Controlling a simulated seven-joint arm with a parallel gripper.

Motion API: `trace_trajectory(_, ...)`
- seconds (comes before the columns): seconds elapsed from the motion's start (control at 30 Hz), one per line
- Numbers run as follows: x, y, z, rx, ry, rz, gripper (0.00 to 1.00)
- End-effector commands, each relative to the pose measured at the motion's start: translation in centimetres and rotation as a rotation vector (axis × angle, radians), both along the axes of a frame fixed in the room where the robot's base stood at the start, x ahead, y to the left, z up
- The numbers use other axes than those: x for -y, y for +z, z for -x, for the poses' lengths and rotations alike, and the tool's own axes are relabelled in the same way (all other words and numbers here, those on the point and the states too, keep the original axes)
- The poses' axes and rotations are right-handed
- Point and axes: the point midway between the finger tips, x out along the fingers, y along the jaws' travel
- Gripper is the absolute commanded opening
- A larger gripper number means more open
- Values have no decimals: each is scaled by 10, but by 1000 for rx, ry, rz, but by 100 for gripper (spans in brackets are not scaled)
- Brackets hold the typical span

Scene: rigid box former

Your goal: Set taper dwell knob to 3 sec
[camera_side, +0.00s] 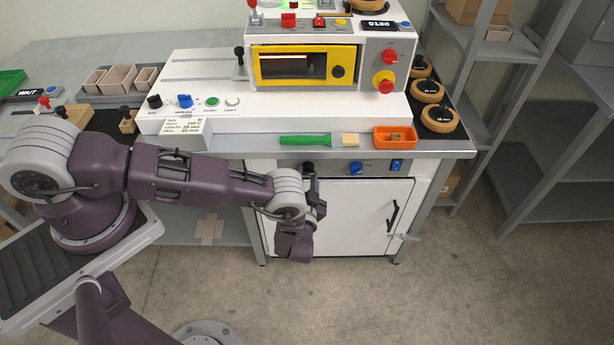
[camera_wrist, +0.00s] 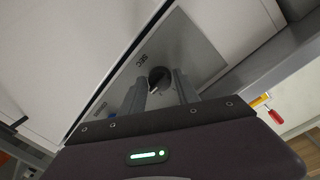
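A dark round knob with a white pointer mark, which I take for the taper dwell knob (camera_wrist: 158,77), sits on a grey panel (camera_wrist: 190,45) in the wrist view. "SEC" is printed near it; the other markings are too small to read. In the side view a black knob (camera_side: 308,166) shows on the front panel under the table, just above my gripper (camera_side: 311,181). In the wrist view my gripper (camera_wrist: 160,84) is open, one finger on each side of the knob. I cannot tell whether the fingers touch it.
A blue knob (camera_side: 355,168) and a blue switch (camera_side: 397,164) are farther right on the panel. The white cabinet door (camera_side: 350,215) lies below and the table edge overhangs above. A green-handled tool (camera_side: 305,140) and an orange tray (camera_side: 394,138) lie on the machine's front ledge.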

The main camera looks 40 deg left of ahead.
Motion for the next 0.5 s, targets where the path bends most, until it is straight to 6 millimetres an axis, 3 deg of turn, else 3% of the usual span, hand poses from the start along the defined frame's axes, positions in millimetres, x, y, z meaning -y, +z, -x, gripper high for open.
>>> trace_trajectory(0.07,0,0,0,0,-1,0,54)
trace_trajectory(0.37,2,0,0,1,-2,1,54)
trace_trajectory(0.5,17,1,17,-3,-4,1,54)
